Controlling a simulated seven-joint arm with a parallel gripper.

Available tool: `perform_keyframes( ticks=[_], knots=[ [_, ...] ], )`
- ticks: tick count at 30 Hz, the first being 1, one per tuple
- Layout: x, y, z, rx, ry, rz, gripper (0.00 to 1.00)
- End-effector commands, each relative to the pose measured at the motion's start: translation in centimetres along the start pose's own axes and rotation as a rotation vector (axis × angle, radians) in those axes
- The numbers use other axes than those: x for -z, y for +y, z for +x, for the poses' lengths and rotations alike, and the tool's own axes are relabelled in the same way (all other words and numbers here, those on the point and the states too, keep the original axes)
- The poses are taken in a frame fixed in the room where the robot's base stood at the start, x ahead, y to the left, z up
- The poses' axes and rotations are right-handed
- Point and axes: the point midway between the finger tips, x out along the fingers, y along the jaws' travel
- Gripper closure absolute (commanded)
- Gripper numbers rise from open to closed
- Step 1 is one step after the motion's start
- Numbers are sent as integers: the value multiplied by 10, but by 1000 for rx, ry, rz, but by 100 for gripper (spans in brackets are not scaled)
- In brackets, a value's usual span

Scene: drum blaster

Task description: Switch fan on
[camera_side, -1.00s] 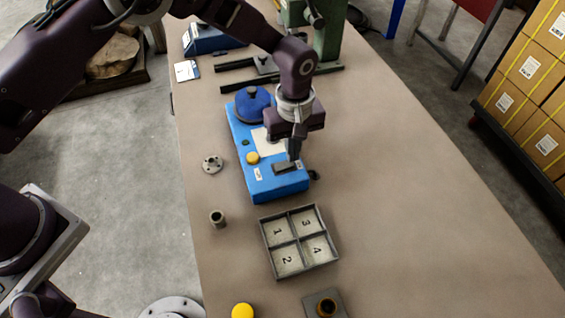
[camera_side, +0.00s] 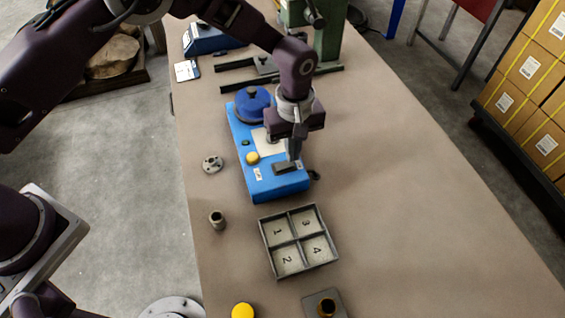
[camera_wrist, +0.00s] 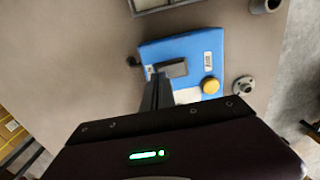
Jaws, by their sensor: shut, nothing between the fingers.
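A blue machine (camera_side: 262,182) stands on the table, and its front end also shows in the wrist view (camera_wrist: 190,47). It has a blue round knob-topped dome (camera_side: 252,103), a yellow button (camera_side: 253,158) and a dark rectangular switch (camera_side: 286,168) near its front end. In the wrist view the dark switch (camera_wrist: 173,68) and the yellow button (camera_wrist: 210,86) show clearly. My gripper (camera_side: 294,158) is shut and empty, pointing down, with its tips at the far edge of the dark switch. I cannot tell whether they touch it. No part is labelled as a fan.
A four-compartment numbered tray (camera_side: 299,241) stands in front of the machine. A flanged disc (camera_side: 213,164) and a small cylinder (camera_side: 217,219) lie to the left. A blue scale-like box (camera_side: 207,40) and green machine (camera_side: 328,30) stand behind. The table's right side is clear.

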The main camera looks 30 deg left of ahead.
Motion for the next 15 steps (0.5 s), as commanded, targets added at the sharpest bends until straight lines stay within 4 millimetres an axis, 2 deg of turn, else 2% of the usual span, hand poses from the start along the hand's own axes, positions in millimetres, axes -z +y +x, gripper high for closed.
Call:
perform_keyframes(
  ticks=[15],
  knots=[
    [0,0,8,1,0,0,100]
  ],
)
